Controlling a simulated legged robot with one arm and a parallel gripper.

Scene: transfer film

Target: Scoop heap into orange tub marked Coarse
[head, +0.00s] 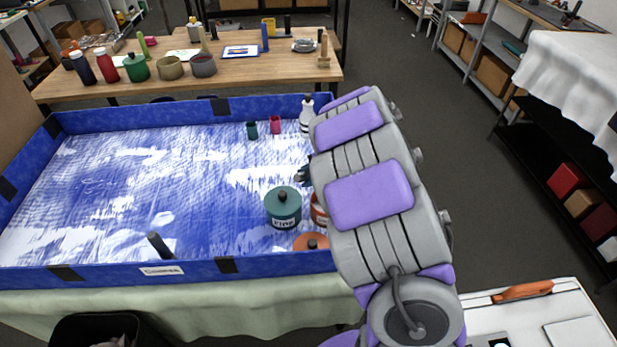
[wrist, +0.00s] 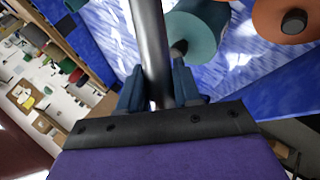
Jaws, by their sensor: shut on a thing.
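An orange tub (head: 317,208) shows only as a strip behind my arm, so its label and opening are hidden. An orange lid with a black knob (head: 311,240) lies in front of it; an orange round thing with a dark knob (wrist: 272,22) is at the wrist view's top right. A lidded teal tub marked Fine (head: 283,212) stands to the left; a teal round shape also shows in the wrist view (wrist: 203,33). My gripper (wrist: 160,98) is shut on a grey metal rod (wrist: 150,45); its far end is out of view. I cannot make out the heap.
The blue tray (head: 110,277) has raised walls, a Coarse label on its front, and blue-white streaks inside. Small teal (head: 252,130) and pink (head: 275,124) containers and a white bottle (head: 306,117) are at the back.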

